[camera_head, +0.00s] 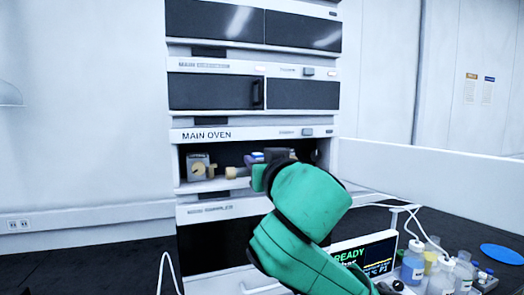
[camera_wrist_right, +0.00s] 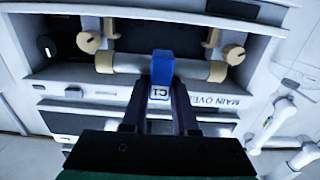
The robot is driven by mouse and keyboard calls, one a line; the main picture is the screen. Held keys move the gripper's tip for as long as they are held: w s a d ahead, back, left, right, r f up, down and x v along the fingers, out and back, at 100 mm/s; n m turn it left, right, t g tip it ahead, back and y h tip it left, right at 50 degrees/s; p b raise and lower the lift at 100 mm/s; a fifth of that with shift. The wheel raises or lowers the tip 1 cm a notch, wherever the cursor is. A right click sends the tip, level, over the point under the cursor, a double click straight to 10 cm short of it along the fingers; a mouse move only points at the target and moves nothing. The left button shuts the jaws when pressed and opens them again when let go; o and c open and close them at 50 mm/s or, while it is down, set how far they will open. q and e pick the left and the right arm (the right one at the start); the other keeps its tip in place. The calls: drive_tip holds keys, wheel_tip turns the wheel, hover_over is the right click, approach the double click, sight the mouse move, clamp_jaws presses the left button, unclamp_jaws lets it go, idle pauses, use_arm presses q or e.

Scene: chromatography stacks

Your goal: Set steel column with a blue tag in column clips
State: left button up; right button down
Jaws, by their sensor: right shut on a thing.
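In the right wrist view the steel column (camera_wrist_right: 190,69) lies crosswise, with cream end fittings and a blue tag (camera_wrist_right: 162,65) marked C1 at its middle. My right gripper (camera_wrist_right: 160,92) is shut on the column at its tag. Two gold column clips (camera_wrist_right: 211,37) show just beyond the column. I cannot tell whether it touches them. In the head view my right gripper (camera_head: 266,172) is at the open front of the main oven (camera_head: 205,135). It hides most of the column; one cream end (camera_head: 237,172) shows. My left gripper is not in view.
Cream knobs (camera_wrist_right: 88,41) flank the clips inside the oven. Other stack modules (camera_head: 210,92) sit above and below. Bottles (camera_head: 413,262) and a lit READY screen (camera_head: 365,258) stand at lower right, by a blue disc (camera_head: 502,254). A white panel (camera_head: 430,175) stands right of the stack.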

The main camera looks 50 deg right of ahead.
sight(243, 155)
drive_tip(key=shift+w+d+r+p, duration=0.15)
drive_tip(key=shift+w+r+p, duration=0.15)
drive_tip(key=shift+w+p, duration=0.4)
drive_tip(key=p+x, duration=0.2)
drive_tip(key=p, duration=0.1)
drive_tip(key=shift+d+f+p, duration=0.15)
drive_tip(key=shift+d+p, duration=0.05)
drive_tip(key=shift+p, duration=0.1)
drive_tip(key=shift+w+d+f+p, duration=0.2)
drive_tip(key=shift+w+d+p, duration=0.15)
drive_tip(key=shift+w+p, duration=0.3)
drive_tip(key=shift+w+d, duration=0.2)
drive_tip(key=shift+w, duration=0.15)
drive_tip(key=p+x, duration=0.1)
drive_tip(key=x, duration=0.2)
drive_tip(key=shift+w+d, duration=0.15)
drive_tip(key=shift+w, duration=0.05)
drive_tip(key=shift+w+d+f+b, duration=0.2)
drive_tip(key=shift+w+f+b, duration=0.2)
drive_tip(key=shift+f, duration=0.2)
drive_tip(key=shift+f+b, duration=0.3)
drive_tip(key=shift+f, duration=0.1)
